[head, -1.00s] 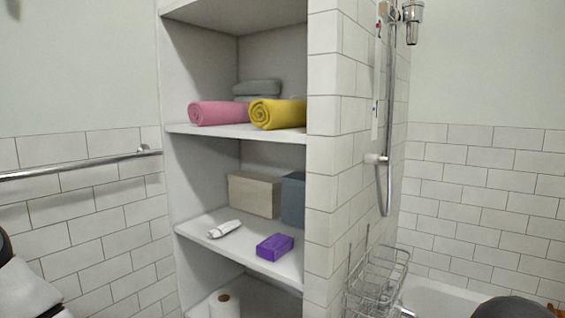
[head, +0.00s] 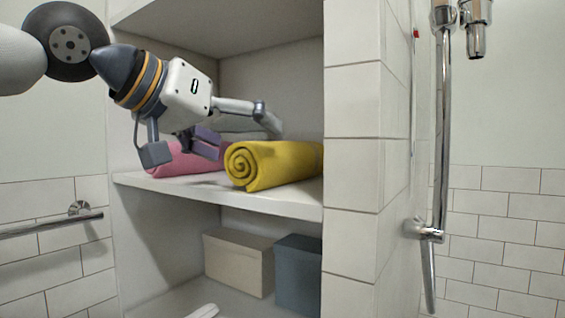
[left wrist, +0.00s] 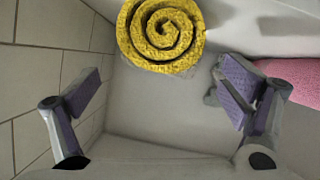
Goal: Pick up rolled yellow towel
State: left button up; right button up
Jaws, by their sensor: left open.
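The rolled yellow towel (head: 275,163) lies on the upper shelf, its spiral end facing out. That end shows at the top of the left wrist view (left wrist: 160,32). My left gripper (head: 232,132) is open and empty, reaching in from the left at the shelf's front, above and left of the yellow towel. In the left wrist view its fingers (left wrist: 160,95) are spread wide, with the spiral end beyond them and not between the pads. My right gripper is not in view.
A rolled pink towel (head: 172,160) lies left of the yellow one, partly hidden by my left gripper. The shelf board (head: 215,190) has a beige box (head: 238,262) and a blue-grey box (head: 298,275) below it. A tiled wall (head: 352,150) borders the right side.

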aim_at(283, 160)
pick_arm(q)
jog(key=x, duration=0.7)
jog(key=shift+a+f, duration=0.15)
jog(key=shift+f, duration=0.25)
jog(key=shift+a, duration=0.1)
jog(key=shift+c, duration=0.4)
jog(key=c, duration=1.2)
